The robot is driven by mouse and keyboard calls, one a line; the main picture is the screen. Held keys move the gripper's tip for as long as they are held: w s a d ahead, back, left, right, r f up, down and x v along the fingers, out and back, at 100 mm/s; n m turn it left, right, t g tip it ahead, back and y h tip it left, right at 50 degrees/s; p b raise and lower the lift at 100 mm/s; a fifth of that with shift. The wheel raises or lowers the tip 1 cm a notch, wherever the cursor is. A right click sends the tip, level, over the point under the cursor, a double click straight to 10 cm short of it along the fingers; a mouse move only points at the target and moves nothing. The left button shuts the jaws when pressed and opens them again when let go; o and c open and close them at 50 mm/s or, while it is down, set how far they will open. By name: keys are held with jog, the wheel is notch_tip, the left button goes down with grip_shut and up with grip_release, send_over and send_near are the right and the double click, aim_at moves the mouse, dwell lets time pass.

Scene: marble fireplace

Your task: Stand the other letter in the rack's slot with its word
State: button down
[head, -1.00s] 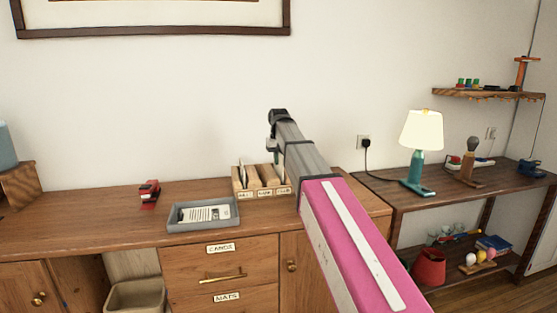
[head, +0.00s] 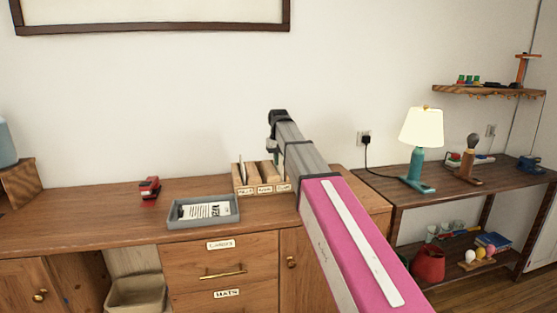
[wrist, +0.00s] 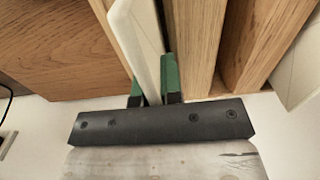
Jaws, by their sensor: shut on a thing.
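My gripper (wrist: 156,88) is shut on a white letter (wrist: 147,45), with a green finger on each side of it. In the head view my gripper (head: 272,150) is above the right part of the wooden rack (head: 246,190), and the arm hides part of the rack. In the wrist view the held letter lies between two wooden walls of the rack (wrist: 195,45), in line with an end slot; how deep it sits I cannot tell. Another white letter (head: 241,170) stands in the rack's left slot and shows at the wrist view's right edge (wrist: 298,75). The slot labels are too small to read surely.
A grey tray (head: 178,221) with a printed sheet (head: 205,211) lies left of the rack. A red stapler-like object (head: 150,189) is farther left. A teal lamp (head: 416,165) stands on the right-hand shelf unit. The wall is close behind the rack.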

jog(key=shift+f, duration=0.9)
jog(key=c, duration=1.4)
grip_release()
jog(key=shift+o, duration=1.1)
jog(key=shift+r, duration=4.5)
jog(key=shift+s, duration=0.15)
